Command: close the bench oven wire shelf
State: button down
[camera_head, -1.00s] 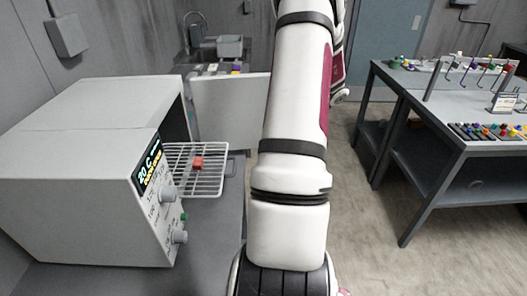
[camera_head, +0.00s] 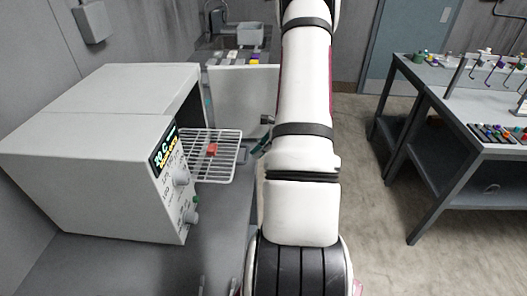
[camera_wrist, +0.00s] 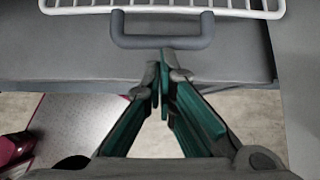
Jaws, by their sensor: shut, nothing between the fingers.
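The bench oven (camera_head: 85,150) is a light grey box on the left, its front facing right. Its wire shelf (camera_head: 226,160) sticks out of the opening and carries a small red block (camera_head: 212,149). In the wrist view the shelf's white wire edge (camera_wrist: 75,9) crosses the top, with a grey U-shaped handle (camera_wrist: 162,42) on its front. My gripper (camera_wrist: 162,68) is shut and empty, its teal fingers pointing at the handle's middle. The tips look very close to it; I cannot tell whether they touch. In the head view my gripper (camera_head: 260,150) is partly hidden behind my arm, right of the shelf.
The oven door (camera_head: 243,98) stands open beyond the shelf. The oven sits on a grey bench (camera_head: 217,215). A sink (camera_head: 215,45) and a grey bin (camera_head: 250,35) are at the back. A table (camera_head: 470,155) with hooks and coloured parts stands right, across open floor.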

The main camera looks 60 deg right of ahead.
aim_at(201, 152)
jog(key=shift+w, duration=0.15)
jog(key=w+a+b, duration=0.2)
jog(key=w+a, duration=0.1)
jog(key=w, duration=0.2)
jog(key=w+a+b, duration=0.2)
jog(key=w+a, duration=0.1)
jog(key=w, duration=0.3)
jog(key=w+a+b, duration=0.2)
jog(key=w+a, duration=0.1)
jog(key=w, duration=0.3)
jog(key=shift+w+a+b, duration=0.1)
jog(key=shift+w+b, duration=0.05)
jog(key=shift+b, duration=0.15)
